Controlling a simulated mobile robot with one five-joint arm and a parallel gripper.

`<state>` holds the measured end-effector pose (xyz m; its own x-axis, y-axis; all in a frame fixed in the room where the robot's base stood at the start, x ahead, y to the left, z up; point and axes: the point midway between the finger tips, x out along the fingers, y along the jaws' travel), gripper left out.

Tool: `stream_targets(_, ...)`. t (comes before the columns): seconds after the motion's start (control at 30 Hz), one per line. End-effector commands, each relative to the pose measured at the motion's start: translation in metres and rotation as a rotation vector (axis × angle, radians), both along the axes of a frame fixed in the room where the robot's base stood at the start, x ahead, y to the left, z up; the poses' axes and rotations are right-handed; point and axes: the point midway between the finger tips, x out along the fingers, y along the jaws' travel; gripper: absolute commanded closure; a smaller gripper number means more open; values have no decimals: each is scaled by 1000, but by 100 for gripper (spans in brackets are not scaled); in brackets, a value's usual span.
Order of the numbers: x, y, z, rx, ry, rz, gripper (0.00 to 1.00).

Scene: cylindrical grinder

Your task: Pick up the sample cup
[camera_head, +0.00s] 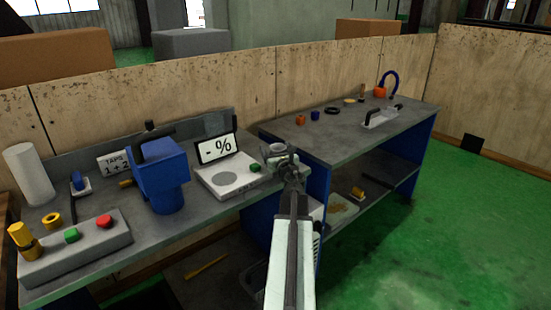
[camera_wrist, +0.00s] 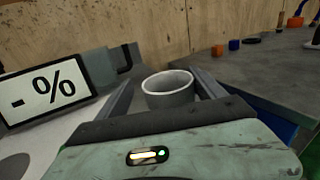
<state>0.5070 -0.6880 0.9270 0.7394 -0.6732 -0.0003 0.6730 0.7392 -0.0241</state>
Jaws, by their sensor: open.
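The sample cup (camera_wrist: 168,98) is a grey, round, open-topped cup standing upright in the wrist view. In the head view the cup (camera_head: 273,149) shows at the far end of my arm, partly covered by my gripper (camera_head: 282,158). In the wrist view my gripper (camera_wrist: 164,78) is open, with one finger on each side of the cup. A small gap shows at the left finger; whether the right finger touches is unclear. The cup's base is hidden behind the gripper body.
A scale with a "- %" display (camera_head: 216,148) stands left of the cup. A blue machine (camera_head: 163,175) and a grey button box (camera_head: 75,250) are further left. The right bench (camera_head: 345,140) holds small parts and a handled tray (camera_head: 380,118). Green floor (camera_head: 440,220) is clear at right.

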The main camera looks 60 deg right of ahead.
Motion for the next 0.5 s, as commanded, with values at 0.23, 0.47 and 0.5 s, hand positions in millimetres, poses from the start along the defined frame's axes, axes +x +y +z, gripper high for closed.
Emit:
stream_targets(0.23,-12,-7,0,0,0,-17,71)
stream_targets(0.47,-14,-10,0,0,0,-21,87)
stream_targets(0.5,-15,-10,0,0,0,-21,87)
